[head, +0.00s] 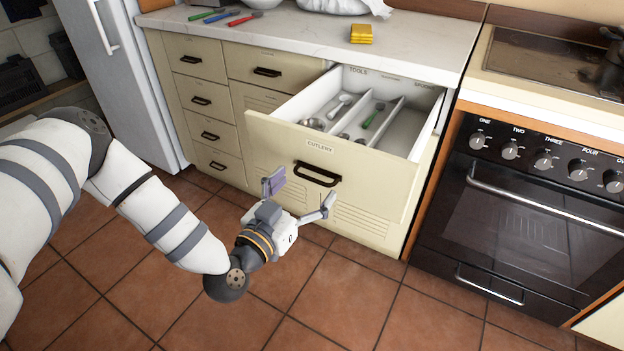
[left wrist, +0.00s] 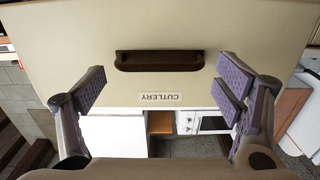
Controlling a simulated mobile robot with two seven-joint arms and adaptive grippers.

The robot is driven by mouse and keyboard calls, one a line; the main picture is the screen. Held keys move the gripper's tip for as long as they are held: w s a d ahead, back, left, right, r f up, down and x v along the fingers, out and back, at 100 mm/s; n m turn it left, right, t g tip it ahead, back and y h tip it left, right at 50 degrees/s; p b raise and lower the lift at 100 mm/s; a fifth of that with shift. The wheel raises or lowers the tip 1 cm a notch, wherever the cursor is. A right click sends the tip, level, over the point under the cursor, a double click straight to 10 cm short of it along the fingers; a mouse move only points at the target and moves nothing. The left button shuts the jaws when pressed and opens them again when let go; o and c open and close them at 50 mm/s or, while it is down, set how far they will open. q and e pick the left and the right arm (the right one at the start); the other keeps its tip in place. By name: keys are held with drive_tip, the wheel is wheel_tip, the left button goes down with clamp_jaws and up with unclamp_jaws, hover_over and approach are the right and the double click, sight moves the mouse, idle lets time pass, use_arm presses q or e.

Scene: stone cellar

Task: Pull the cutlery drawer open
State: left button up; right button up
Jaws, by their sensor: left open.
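The cutlery drawer (head: 345,150) stands pulled out of the cabinet, with its white inside showing. Its cream front bears a "CUTLERY" label and a dark handle (head: 316,174). Inside, dividers separate several utensils, among them a green-handled one (head: 374,115). My left gripper (head: 302,190) is open in front of the drawer front, apart from the handle. In the left wrist view the handle (left wrist: 159,61) lies beyond and between the spread fingers (left wrist: 162,92), with nothing held. The label (left wrist: 160,97) appears upside down there. My right gripper is not in view.
A stove (head: 530,210) with knobs and an oven bar stands right of the drawer. A column of smaller drawers (head: 205,100) and a white fridge (head: 120,80) are to the left. The counter (head: 300,45) holds a yellow block (head: 361,33). The tiled floor (head: 330,300) in front is clear.

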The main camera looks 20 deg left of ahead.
sight(312, 178)
use_arm(q)
drive_tip(key=w, duration=0.3)
drive_tip(key=shift+w+d, duration=0.1)
drive_tip(key=shift+d, duration=0.05)
drive_tip(key=shift+c, duration=0.6)
